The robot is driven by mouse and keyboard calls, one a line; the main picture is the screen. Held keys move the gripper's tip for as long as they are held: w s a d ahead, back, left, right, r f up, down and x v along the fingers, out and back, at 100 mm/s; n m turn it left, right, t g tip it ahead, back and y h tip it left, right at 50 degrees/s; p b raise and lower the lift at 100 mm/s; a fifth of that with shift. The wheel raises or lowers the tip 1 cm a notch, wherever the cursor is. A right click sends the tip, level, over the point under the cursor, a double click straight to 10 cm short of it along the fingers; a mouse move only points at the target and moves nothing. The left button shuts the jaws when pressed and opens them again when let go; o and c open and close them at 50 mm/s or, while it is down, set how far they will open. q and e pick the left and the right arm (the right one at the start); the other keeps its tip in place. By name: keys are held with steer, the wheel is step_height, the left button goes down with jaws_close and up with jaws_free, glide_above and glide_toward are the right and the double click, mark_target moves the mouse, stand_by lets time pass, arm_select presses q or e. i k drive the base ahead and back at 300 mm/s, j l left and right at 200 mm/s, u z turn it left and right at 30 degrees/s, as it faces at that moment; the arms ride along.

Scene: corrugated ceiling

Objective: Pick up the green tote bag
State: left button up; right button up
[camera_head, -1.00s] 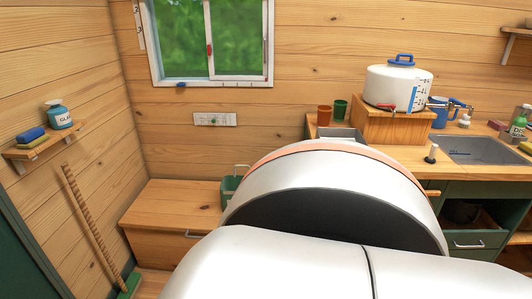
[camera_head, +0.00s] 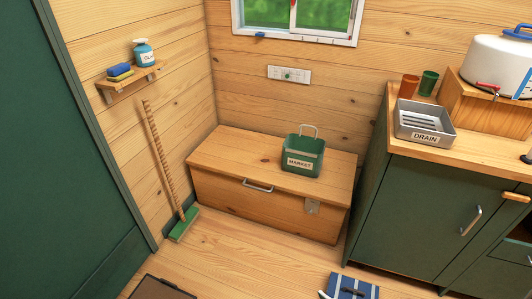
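The green tote bag (camera_head: 303,156) stands upright on the right half of a wooden chest's lid. It has a pale label reading MARKET and a light handle loop standing up from its top. Nothing covers it in the head view. Neither of my grippers shows in this view.
The wooden chest (camera_head: 240,189) stands against the back wall. A green cabinet (camera_head: 415,209) with a grey drain tray (camera_head: 425,124) on its counter is close on the right. A broom (camera_head: 164,167) leans at left. A blue box (camera_head: 349,287) and a brown mat (camera_head: 157,289) lie on the floor.

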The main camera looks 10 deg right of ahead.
mark_target(303, 155)
steer(key=z, duration=0.65)
steer(key=i+j, duration=0.4)
steer(key=i, duration=0.2)
steer(key=i+j, duration=0.4)
steer(key=i, duration=0.15)
steer(key=i+j, duration=0.4)
steer(key=i, duration=0.2)
steer(key=i+j, duration=0.45)
steer(key=i, duration=0.15)
